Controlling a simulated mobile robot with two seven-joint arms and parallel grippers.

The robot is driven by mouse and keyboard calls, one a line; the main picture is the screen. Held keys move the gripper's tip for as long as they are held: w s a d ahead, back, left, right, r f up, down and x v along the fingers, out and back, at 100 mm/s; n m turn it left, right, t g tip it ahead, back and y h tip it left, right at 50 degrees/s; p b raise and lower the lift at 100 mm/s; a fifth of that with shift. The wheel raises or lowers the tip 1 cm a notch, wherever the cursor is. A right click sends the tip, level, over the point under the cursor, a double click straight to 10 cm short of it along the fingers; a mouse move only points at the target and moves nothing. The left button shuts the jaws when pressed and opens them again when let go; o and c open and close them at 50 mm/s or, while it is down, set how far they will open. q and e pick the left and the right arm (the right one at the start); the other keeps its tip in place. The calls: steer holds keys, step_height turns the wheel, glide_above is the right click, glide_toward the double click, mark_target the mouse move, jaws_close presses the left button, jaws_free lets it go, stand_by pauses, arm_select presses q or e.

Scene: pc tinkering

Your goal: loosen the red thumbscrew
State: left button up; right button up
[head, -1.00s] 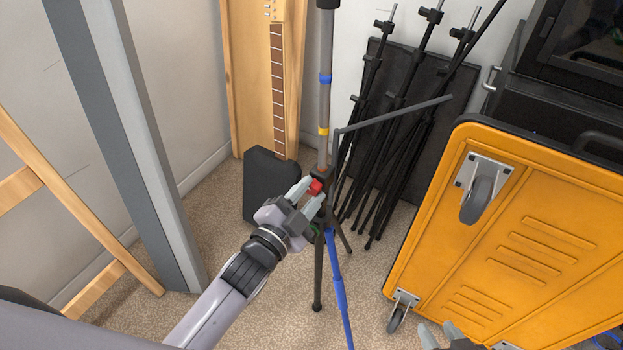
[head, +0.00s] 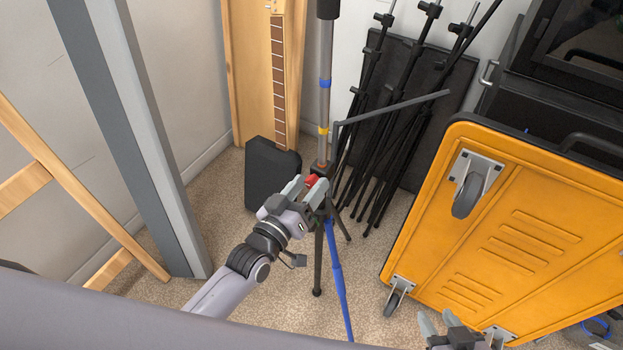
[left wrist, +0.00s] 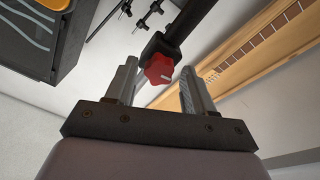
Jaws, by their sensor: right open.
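The red thumbscrew (head: 312,180) is a lobed knob on a dark collar of the upright stand pole (head: 324,108). It also shows in the left wrist view (left wrist: 158,69), with a pale mark on its face. My left gripper (head: 309,187) is at the knob, its fingers on either side. In the left wrist view the open fingers (left wrist: 158,75) have a visible gap on both sides of the knob, which lies near the fingertips. In the head view the fingers partly hide the knob. My right gripper (head: 441,322) is open and empty at the bottom edge, low and right.
Folded black stands (head: 385,120) lean on the wall behind the pole. A black case (head: 270,175) stands left of it. A yellow wheeled cabinet (head: 520,230) fills the right. A grey column (head: 130,130) and a wooden frame (head: 75,205) are at the left.

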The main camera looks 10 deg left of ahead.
mark_target(311, 185)
arm_select(q)
steer(key=p+v, duration=0.2)
steer(key=v, duration=0.2)
steer(key=shift+s+p, duration=0.35)
steer(key=shift+s+a, duration=0.35)
steer(key=shift+s, duration=0.3)
steer(key=shift+f, duration=0.1)
steer(key=s+a+f+m+g+y, duration=0.1)
steer(key=s+a+f+g+y, duration=0.1)
steer(key=s+a, duration=0.3)
steer(key=s+a+f+m+g+y, duration=0.2)
steer(key=s+a+f+g, duration=0.2)
steer(key=s, duration=0.5)
steer(key=shift+a+f+y+p, duration=0.3)
steer(key=shift+a+p, duration=0.15)
steer(key=shift+a, duration=0.15)
